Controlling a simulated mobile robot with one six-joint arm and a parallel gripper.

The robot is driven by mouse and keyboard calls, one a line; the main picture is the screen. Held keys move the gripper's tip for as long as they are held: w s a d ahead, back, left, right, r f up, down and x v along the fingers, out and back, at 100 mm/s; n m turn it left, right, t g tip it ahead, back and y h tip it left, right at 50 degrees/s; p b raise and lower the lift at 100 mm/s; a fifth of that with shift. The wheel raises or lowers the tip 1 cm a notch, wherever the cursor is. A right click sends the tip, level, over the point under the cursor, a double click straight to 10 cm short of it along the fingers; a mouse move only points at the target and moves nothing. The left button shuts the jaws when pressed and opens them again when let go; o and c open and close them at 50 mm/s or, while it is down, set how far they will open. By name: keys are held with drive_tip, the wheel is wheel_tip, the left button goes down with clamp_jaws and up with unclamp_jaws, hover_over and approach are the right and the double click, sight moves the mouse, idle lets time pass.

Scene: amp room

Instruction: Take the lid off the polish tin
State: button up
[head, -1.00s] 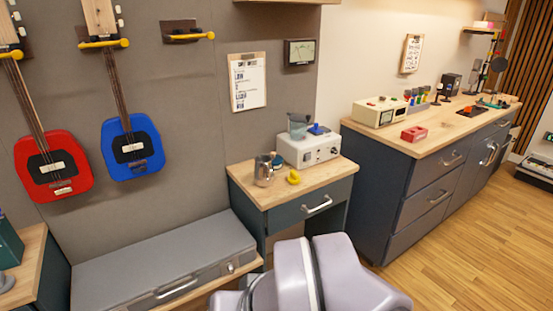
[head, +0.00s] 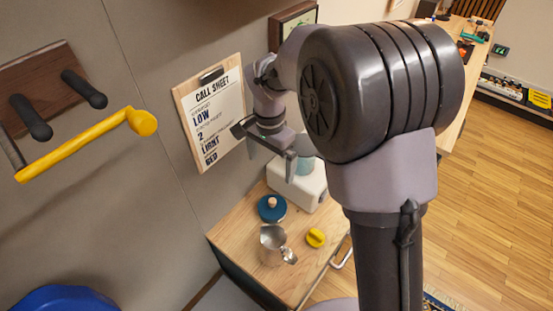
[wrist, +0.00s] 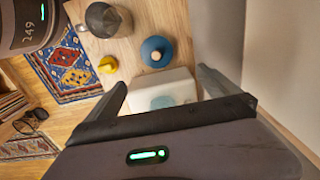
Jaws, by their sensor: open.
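A round dark blue tin with a pale wooden knob on its lid (head: 272,208) sits on the small wooden-topped cabinet (head: 232,226), near the wall. I take it to be the polish tin. The tin also shows in the wrist view (wrist: 156,52), just beyond my fingertips, with its lid on. My gripper (head: 266,148) hangs above and behind it, in front of the wall sheet. In the wrist view my gripper (wrist: 162,80) is open and empty, its fingers spread wide and apart from the tin.
A metal pitcher (head: 272,245) and a small yellow object (head: 316,238) stand close in front of the tin. A white box-shaped device (head: 300,185) with a bluish container on it is behind, under my gripper. The wall with the call sheet (head: 210,120) is close to my gripper.

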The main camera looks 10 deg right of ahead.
drive_tip(key=b, duration=0.4)
approach(272, 200)
drive_tip(key=f, duration=0.5)
drive_tip(key=shift+s+d+f, duration=0.1)
drive_tip(key=shift+s+f, duration=0.15)
wheel_tip(272, 200, down, 5)
drive_tip(key=b, duration=0.3)
drive_tip(key=shift+w+f, duration=0.15)
drive_tip(key=shift+r, duration=0.25)
drive_tip(key=c, duration=1.2)
